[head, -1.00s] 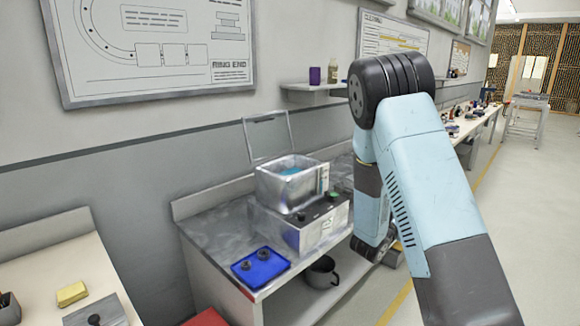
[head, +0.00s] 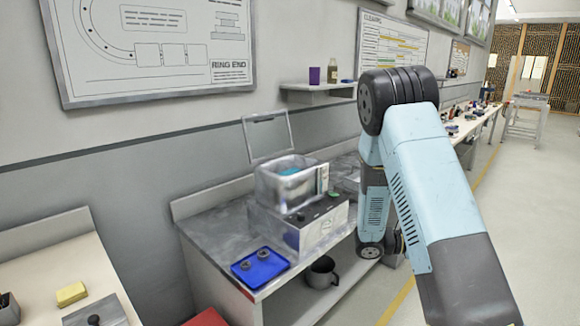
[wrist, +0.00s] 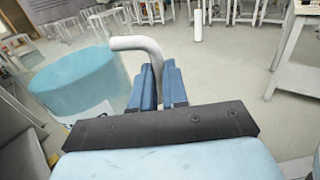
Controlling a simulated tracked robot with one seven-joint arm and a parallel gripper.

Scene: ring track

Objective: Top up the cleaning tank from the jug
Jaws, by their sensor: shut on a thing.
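The cleaning tank (head: 283,186) is a silver box on a grey base unit with dark knobs. It stands on the metal bench, its lid (head: 268,136) raised at the back and a patch of blue showing inside. In the wrist view, the jug (wrist: 75,85) is a large teal cylinder with a pale label and a curved grey handle (wrist: 140,45). My gripper (wrist: 160,80) is shut on the handle, with the jug's body to the left of the fingers. In the head view, my arm hides the gripper, and I cannot make out the jug.
A blue tray (head: 260,267) with small round parts lies on the bench, left of the tank. A grey pot (head: 322,272) sits on the lower shelf. A wall shelf (head: 315,93) holds a purple container and a bottle. Open floor (head: 480,250) lies at right.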

